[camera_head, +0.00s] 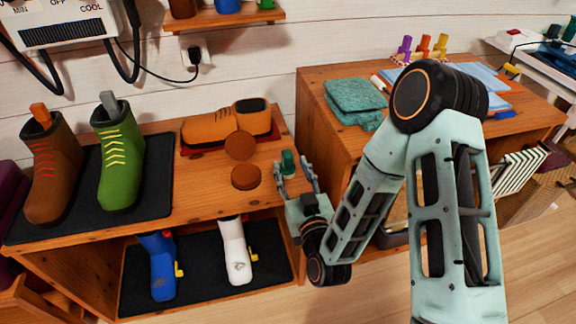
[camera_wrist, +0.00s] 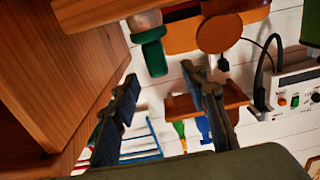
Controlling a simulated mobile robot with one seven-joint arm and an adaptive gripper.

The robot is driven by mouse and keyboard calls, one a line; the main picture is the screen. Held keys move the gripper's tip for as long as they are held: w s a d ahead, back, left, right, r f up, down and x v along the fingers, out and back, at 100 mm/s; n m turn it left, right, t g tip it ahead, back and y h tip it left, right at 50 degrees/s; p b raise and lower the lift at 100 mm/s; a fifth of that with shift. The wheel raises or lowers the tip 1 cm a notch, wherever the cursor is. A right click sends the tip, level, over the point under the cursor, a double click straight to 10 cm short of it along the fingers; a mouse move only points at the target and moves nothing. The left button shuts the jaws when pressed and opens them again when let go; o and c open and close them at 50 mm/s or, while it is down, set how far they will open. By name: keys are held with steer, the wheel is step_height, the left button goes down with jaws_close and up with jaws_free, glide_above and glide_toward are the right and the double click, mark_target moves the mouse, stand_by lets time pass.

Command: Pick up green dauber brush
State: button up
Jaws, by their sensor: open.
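The green dauber brush (camera_head: 288,163) stands at the right end of the wooden bench top, close to the taller cabinet. My gripper (camera_head: 295,178) is open, with its two fingers pointing at the brush from the near side. In the wrist view the brush (camera_wrist: 153,54) is green with a pale part at one end. It lies just beyond the gap between my open fingertips (camera_wrist: 160,75), and nothing is held between them. I cannot tell from the head view whether a finger touches the brush.
Two round brown tins (camera_head: 245,177) and an orange shoe (camera_head: 228,121) sit left of the brush. The wooden cabinet (camera_head: 322,125) rises close on the right, with teal cloths (camera_head: 355,95) on top. Brown and green boots stand on a dark mat (camera_head: 155,165) farther left.

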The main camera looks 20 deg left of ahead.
mark_target(289, 160)
steer(key=shift+b+x, duration=0.3)
steer(key=shift+x, duration=2.5)
steer(key=shift+w+d+f, duration=0.1)
steer(key=shift+d, duration=0.05)
steer(key=shift+c, duration=0.6)
jaws_close()
